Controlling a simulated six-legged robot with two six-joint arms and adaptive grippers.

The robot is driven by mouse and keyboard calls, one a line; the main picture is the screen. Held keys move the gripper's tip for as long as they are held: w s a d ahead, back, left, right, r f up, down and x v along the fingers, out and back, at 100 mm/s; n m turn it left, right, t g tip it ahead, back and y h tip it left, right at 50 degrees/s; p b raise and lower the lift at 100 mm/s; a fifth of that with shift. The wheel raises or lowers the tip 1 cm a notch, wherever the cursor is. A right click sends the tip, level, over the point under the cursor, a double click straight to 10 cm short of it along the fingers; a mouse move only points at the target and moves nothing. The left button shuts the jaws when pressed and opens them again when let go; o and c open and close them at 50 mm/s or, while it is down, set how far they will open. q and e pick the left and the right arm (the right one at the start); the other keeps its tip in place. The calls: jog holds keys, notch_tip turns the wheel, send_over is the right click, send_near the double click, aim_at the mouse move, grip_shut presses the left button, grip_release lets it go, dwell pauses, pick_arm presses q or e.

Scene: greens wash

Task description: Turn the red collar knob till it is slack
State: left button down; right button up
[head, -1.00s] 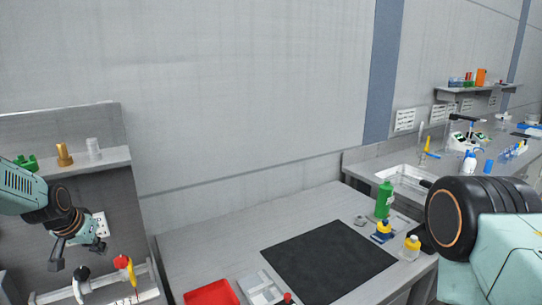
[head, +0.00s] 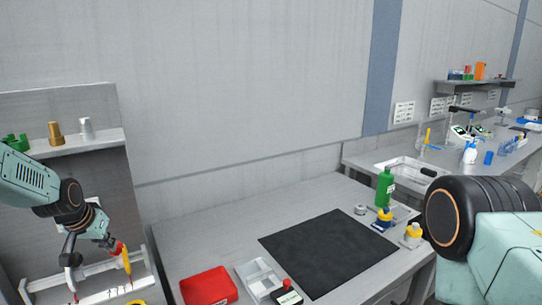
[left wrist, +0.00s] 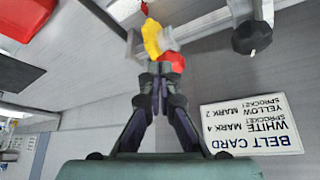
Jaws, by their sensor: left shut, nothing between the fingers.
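The red collar knob (head: 117,248) sits on the yellow pointer-like lever (head: 127,264) at the rail fixture on the left. The left wrist view shows the red knob (left wrist: 173,62) beside the yellow lever (left wrist: 152,38), just beyond my fingertips. My left gripper (head: 109,241) is at the knob in the head view, with its fingers closed together and nothing between them. In the left wrist view my gripper (left wrist: 160,76) meets or nearly meets the knob; I cannot tell whether they touch. My right gripper is out of view.
A dark round knob (left wrist: 251,37) stands on the same fixture. A white belt card (left wrist: 250,126) is close by the gripper. A shelf (head: 90,143) above holds green, brass and grey parts. A red tray (head: 209,287) and black mat (head: 328,251) lie on the bench.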

pick_arm(q)
notch_tip(320, 180, down, 2)
jog(key=shift+f+b, duration=0.25)
jog(key=shift+b, duration=0.3)
jog(key=shift+w+a+r+b, duration=0.1)
jog(key=shift+w+r+b, duration=0.05)
jog(key=shift+w+b, duration=0.2)
dwell(0.4)
jog(key=shift+a+r, duration=0.15)
jog(key=shift+a, duration=0.1)
